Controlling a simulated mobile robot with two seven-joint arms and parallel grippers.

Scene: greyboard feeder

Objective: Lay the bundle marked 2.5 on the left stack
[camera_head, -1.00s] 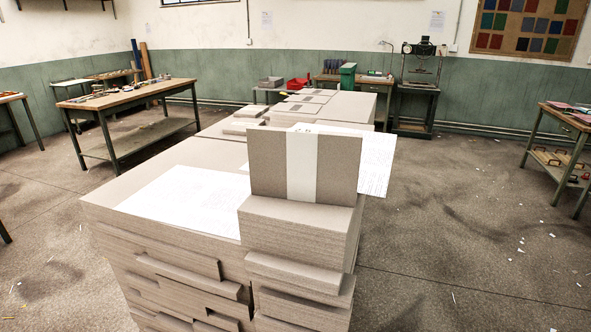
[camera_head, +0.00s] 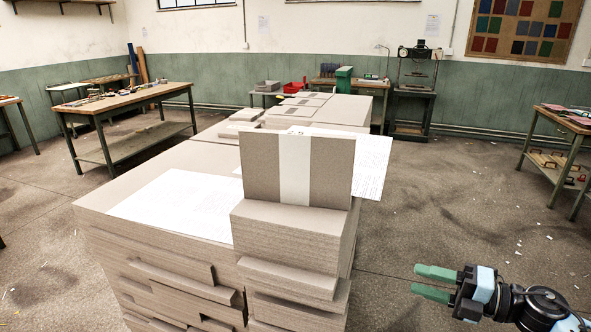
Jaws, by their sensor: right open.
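A grey board bundle (camera_head: 257,170) with a white paper band (camera_head: 295,170) stands upright on a smaller front stack of grey boards (camera_head: 285,245). No marking on the band can be read, so I cannot tell whether it says 2.5. To the left is a wide stack of grey boards (camera_head: 110,200), its edges uneven lower down. My right gripper (camera_head: 424,281) is at the lower right, its two green fingers apart and empty. They point left toward the front stack, with a gap between. My left gripper is not in view.
A white printed sheet (camera_head: 172,204) lies on the wide stack, and another (camera_head: 372,160) shows behind the bundle. More board stacks (camera_head: 345,110) extend behind. A workbench (camera_head: 130,97) stands left, another table (camera_head: 563,130) right. The floor (camera_head: 455,190) right of the stacks is open.

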